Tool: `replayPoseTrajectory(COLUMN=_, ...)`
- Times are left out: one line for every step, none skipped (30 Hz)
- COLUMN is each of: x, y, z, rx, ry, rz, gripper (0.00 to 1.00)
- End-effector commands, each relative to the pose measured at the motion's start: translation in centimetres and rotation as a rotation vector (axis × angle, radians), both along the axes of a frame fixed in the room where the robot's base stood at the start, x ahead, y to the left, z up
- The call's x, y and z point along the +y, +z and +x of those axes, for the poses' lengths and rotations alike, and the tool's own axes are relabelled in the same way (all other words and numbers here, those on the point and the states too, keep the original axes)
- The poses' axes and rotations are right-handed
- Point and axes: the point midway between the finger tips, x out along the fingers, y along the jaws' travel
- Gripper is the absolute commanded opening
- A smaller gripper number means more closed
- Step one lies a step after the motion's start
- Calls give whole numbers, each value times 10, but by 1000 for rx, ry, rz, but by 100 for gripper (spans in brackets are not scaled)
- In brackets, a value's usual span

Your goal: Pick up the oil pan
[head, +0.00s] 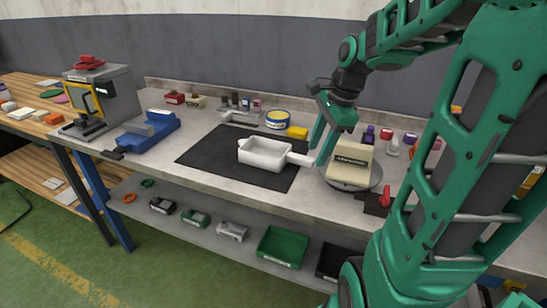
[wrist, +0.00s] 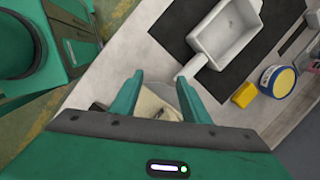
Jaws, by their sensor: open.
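The oil pan (head: 265,154) is a white, open rectangular tray with a handle at its right end. It rests on a black mat (head: 204,150) on the workbench. It also shows in the wrist view (wrist: 226,33), at the upper right, its handle pointing down toward my fingers. My gripper (head: 322,146) is open and empty, above the bench by the handle's right end. In the wrist view my gripper (wrist: 158,95) has its two green fingers spread over a cream block. I cannot tell whether a finger touches the handle.
A cream block (head: 350,164) on a round grey turntable (head: 375,183) stands right of the pan. A yellow block (head: 297,132) and a round blue-and-yellow tin (head: 278,119) are behind it. A blue vise (head: 150,132) stands left. Small bottles (head: 393,147) stand at the right.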

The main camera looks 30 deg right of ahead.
Motion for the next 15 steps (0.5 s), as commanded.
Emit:
replayPoseTrajectory(x=-5, y=1, z=12, rx=-2, ry=-83, rz=31, gripper=42)
replayPoseTrajectory(x=-6, y=2, z=19, rx=-3, ry=-137, rz=52, gripper=42)
replayPoseTrajectory(x=-8, y=3, z=27, rx=-3, ry=-204, rz=81, gripper=42)
replayPoseTrajectory(x=-9, y=4, z=34, rx=-5, ry=-252, rz=100, gripper=42)
replayPoseTrajectory(x=-11, y=5, z=39, rx=-4, ry=-299, rz=121, gripper=42)
replayPoseTrajectory(x=-13, y=6, z=46, rx=-5, ry=-356, rz=147, gripper=42)
replayPoseTrajectory(x=-14, y=7, z=51, rx=-3, ry=-394, rz=165, gripper=42)
replayPoseTrajectory(x=-15, y=7, z=55, rx=-1, ry=-432, rz=183, gripper=42)
replayPoseTrajectory(x=-16, y=9, z=60, rx=0, ry=-473, rz=203, gripper=42)
replayPoseTrajectory(x=-17, y=9, z=64, rx=0, ry=-502, rz=216, gripper=42)
replayPoseTrajectory(x=-18, y=9, z=66, rx=3, ry=-526, rz=228, gripper=42)
replayPoseTrajectory(x=-18, y=10, z=69, rx=5, ry=-552, rz=242, gripper=42)
replayPoseTrajectory(x=-19, y=10, z=71, rx=6, ry=-569, rz=250, gripper=42)
replayPoseTrajectory(x=-19, y=10, z=72, rx=7, ry=-582, rz=256, gripper=42)
replayPoseTrajectory(x=-19, y=10, z=74, rx=8, ry=-594, rz=262, gripper=42)
